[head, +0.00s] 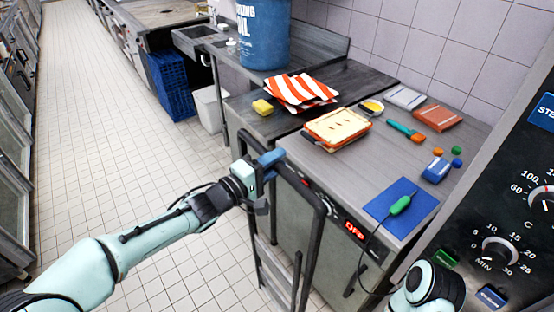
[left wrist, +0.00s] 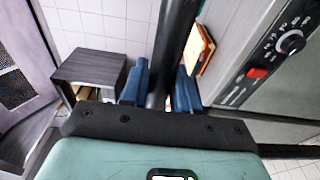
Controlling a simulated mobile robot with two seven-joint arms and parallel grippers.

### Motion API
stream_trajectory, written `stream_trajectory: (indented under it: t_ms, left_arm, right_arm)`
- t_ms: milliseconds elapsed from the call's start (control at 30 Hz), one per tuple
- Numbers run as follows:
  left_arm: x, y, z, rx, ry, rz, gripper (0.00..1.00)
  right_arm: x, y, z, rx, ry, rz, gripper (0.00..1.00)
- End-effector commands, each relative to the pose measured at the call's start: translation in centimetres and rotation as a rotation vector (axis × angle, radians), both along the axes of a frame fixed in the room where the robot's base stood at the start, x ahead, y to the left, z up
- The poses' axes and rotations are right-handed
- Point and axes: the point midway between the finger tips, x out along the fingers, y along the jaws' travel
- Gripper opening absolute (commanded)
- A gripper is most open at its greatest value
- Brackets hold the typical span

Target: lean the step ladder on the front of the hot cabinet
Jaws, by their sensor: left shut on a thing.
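The dark step ladder (head: 322,232) stands roughly upright in front of the hot cabinet (head: 340,262), the grey unit under the counter with a lit red display. The ladder's feet are out of the head view, and I cannot tell whether it touches the cabinet. My left gripper (head: 266,163) is shut on the ladder's frame near its top. In the left wrist view, the dark ladder rail (left wrist: 178,35) passes between the blue fingertips of the left gripper (left wrist: 160,88). My right gripper is not in view; only part of my right arm shows at the lower right.
A control panel (head: 515,190) rises at right. The tiled floor (head: 120,130) at left is clear.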

Motion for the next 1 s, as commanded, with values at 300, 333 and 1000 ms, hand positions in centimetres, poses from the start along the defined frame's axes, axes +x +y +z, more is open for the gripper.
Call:
stream_trajectory:
  t_ms: [300, 333, 1000]
  left_arm:
    - [-0.5, 0.4, 1.1, -0.012, -0.021, -0.005, 0.0]
    - [-0.5, 0.5, 1.1, -0.012, -0.021, -0.005, 0.0]
    - [-1.4, 1.6, 1.1, -0.011, -0.02, -0.004, 0.0]
  right_arm:
    - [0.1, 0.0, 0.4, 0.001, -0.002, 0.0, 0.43]
    - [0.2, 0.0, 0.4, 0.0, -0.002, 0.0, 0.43]
    - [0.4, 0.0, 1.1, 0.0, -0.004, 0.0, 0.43]
